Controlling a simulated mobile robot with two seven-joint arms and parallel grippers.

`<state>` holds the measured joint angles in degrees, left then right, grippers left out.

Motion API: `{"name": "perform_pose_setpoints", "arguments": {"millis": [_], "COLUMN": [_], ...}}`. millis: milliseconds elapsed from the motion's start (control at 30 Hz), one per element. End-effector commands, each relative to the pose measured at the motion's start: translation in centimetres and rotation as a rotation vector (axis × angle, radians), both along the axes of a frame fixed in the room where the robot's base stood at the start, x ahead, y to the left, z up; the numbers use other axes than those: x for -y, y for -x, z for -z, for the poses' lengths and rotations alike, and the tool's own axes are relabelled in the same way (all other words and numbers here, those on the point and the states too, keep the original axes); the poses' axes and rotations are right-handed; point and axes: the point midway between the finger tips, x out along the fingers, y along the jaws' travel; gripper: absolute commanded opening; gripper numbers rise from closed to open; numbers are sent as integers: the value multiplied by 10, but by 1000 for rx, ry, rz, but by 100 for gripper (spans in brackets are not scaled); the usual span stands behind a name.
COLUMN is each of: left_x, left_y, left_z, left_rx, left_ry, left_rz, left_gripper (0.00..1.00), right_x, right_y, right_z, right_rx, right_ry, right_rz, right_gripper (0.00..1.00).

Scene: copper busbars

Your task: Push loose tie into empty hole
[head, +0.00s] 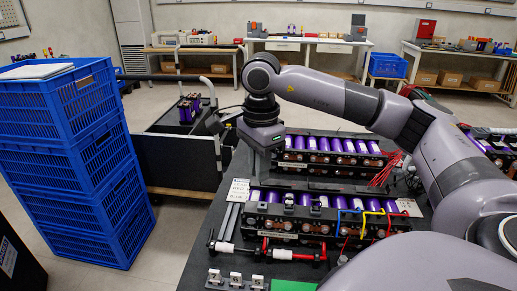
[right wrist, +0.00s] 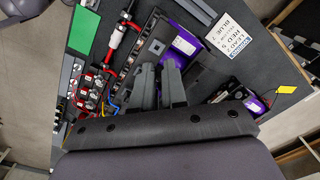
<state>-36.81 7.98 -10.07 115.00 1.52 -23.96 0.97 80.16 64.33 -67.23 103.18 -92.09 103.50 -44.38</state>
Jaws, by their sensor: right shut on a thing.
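My right gripper (head: 257,172) reaches down at the left end of the near battery module (head: 322,227), by the gap to the far module (head: 330,164). In the right wrist view its two grey fingers (right wrist: 158,72) are close together beside a long dark strip (right wrist: 150,42) and a purple cell (right wrist: 186,42). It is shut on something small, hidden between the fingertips. I cannot pick out the loose tie or the empty hole for certain. My left gripper is not in view.
Red, yellow and blue leads (head: 374,213) lie over the near module's right part. A red-and-white tool (head: 266,251) lies in front. A green pad (right wrist: 85,29) and a label card (right wrist: 235,20) lie on the dark bench. Blue crates (head: 85,225) stand at the left.

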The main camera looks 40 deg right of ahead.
Motion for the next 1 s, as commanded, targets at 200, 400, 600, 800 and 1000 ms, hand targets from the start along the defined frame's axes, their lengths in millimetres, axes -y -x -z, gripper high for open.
{"name": "perform_pose_setpoints", "arguments": {"millis": [200,400,600,800,1000], "left_x": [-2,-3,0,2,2], "left_y": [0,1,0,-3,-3], "left_z": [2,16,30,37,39], "left_rx": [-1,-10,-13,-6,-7], "left_ry": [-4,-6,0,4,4], "left_rz": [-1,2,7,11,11], "left_gripper": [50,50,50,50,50], "right_x": [-2,-2,-2,-3,-3], "right_y": [4,4,4,4,3], "right_z": [5,22,47,65,68], "right_rx": [0,0,0,0,1], "right_ry": [-1,-1,0,-1,-1], "right_rz": [-32,-31,-30,-30,-30], "right_gripper": [0,0,0,0,0]}}
